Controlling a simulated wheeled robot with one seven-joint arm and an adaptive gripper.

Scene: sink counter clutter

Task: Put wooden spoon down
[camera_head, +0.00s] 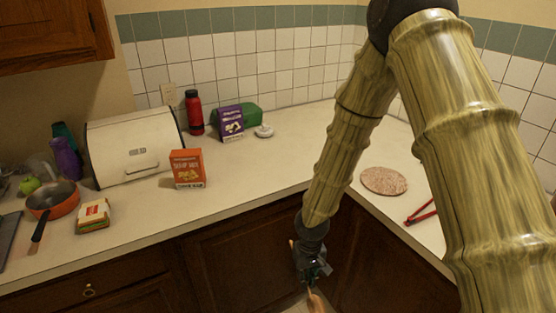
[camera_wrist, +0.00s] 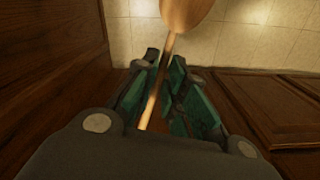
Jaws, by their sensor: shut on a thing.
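My gripper (camera_head: 312,270) hangs low in front of the wooden cabinet doors, below the counter's edge near the inner corner. In the wrist view its green-padded fingers (camera_wrist: 168,88) are shut on the handle of the wooden spoon (camera_wrist: 186,12). The spoon's bowl points away from the gripper, over the pale tiled floor, and is cut off by the top of the view. In the head view only a small part of the spoon (camera_head: 316,301) shows at the bottom edge. The spoon touches no counter or floor that I can see.
The counter (camera_head: 270,165) has free room right of the orange box (camera_head: 187,168). A round board (camera_head: 384,180) and a red-handled tool (camera_head: 421,214) lie on the right counter. A pan (camera_head: 54,199), a sandwich (camera_head: 93,215) and a bread box (camera_head: 135,146) stand left. Cabinet doors (camera_wrist: 285,105) are close.

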